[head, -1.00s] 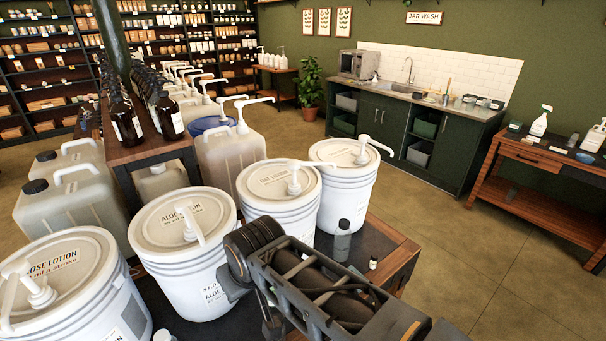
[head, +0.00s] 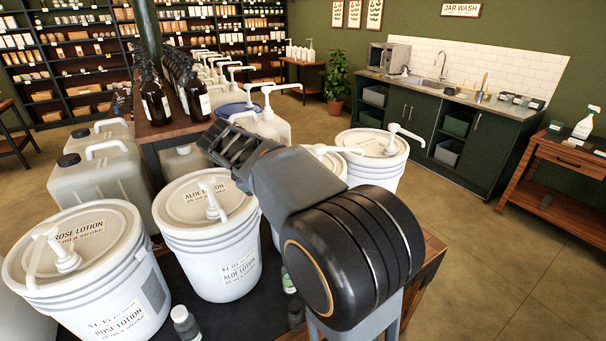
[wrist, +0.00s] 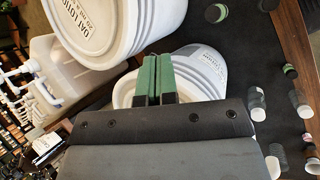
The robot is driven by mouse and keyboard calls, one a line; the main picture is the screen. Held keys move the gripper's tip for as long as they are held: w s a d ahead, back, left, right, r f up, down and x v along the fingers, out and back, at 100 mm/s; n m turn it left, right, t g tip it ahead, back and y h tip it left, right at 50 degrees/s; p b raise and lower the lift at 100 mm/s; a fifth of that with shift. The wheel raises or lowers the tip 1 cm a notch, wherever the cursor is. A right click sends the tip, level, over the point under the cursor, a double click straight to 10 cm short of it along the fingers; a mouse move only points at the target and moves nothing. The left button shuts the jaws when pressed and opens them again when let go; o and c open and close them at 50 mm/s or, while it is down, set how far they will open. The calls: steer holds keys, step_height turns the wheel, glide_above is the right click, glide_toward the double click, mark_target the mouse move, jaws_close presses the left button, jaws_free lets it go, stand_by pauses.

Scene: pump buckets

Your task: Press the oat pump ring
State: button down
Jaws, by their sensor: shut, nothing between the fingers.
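The pump's lower part and ring are hidden there. In the wrist view the oat bucket (wrist: 115,35) fills the upper left, its label reading OAT LOTION; its pump is out of frame. My gripper (head: 214,140) is in the air above the far side of the aloe bucket, left of the oat pump. Its green-padded fingers (wrist: 157,72) are shut together and empty, with another white bucket (wrist: 205,65) behind them.
The aloe bucket (head: 225,240) and rose bucket (head: 85,275) stand left of my arm; another white bucket (head: 375,160) stands right. Jerrycans (head: 100,170) and a shelf of brown bottles (head: 155,100) are behind. Small bottles (head: 185,323) stand near the front edge.

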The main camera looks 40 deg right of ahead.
steer(key=w+d+f+n+g+h+b, duration=0.2)
steer(key=w+d+n+h, duration=0.3)
steer(key=w, duration=0.6)
steer(key=shift+w+d+n, duration=0.15)
steer(key=shift+d+n, duration=0.1)
steer(key=shift+n, duration=0.35)
steer(key=x, duration=0.4)
steer(key=r+p+x, duration=0.1)
steer(key=x, duration=0.6)
steer(key=shift+d, duration=0.7)
steer(key=shift+d+f+p, duration=0.1)
steer(key=shift+d+p, duration=0.35)
steer(key=shift+d, duration=0.55)
steer(key=shift+s, duration=0.3)
